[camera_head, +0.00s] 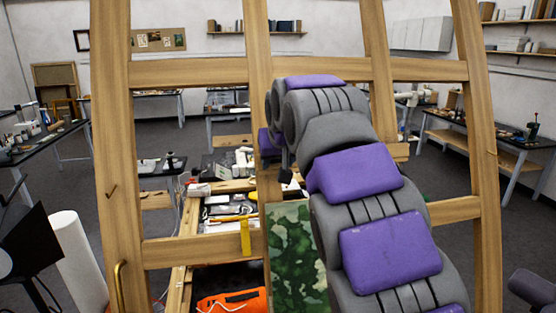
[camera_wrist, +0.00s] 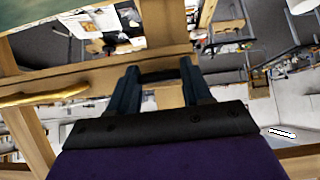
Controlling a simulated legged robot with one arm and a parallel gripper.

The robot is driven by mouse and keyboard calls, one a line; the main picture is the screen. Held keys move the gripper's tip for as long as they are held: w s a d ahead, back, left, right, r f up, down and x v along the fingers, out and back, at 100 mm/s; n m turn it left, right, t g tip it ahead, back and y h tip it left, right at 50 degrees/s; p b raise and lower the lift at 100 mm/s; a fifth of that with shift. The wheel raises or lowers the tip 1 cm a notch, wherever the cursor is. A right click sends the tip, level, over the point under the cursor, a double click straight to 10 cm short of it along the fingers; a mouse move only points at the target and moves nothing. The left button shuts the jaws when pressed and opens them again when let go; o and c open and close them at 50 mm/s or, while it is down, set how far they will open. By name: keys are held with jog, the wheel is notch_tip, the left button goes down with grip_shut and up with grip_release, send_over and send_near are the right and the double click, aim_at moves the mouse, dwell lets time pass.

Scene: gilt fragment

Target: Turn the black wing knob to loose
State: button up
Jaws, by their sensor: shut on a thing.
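My gripper (camera_wrist: 160,72) shows in the wrist view, with its two dark fingers on either side of a dark, thin piece, which looks like the black wing knob (camera_wrist: 163,76). The fingers are shut on it, against a wooden bar (camera_wrist: 90,76) of the frame. Most of the knob is hidden between the fingers, so its angle cannot be told.
The tall wooden frame has several uprights and crossbars close around my arm. A brass handle (camera_head: 119,285) sits on its left upright. Benches (camera_head: 490,142) stand farther back.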

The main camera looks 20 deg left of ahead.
jog(key=o, duration=1)
jog(key=shift+a, duration=0.15)
jog(key=shift+o, duration=0.2)
jog(key=v, duration=1.7)
jog(key=shift+p, duration=0.35)
jog(key=shift+a, duration=0.1)
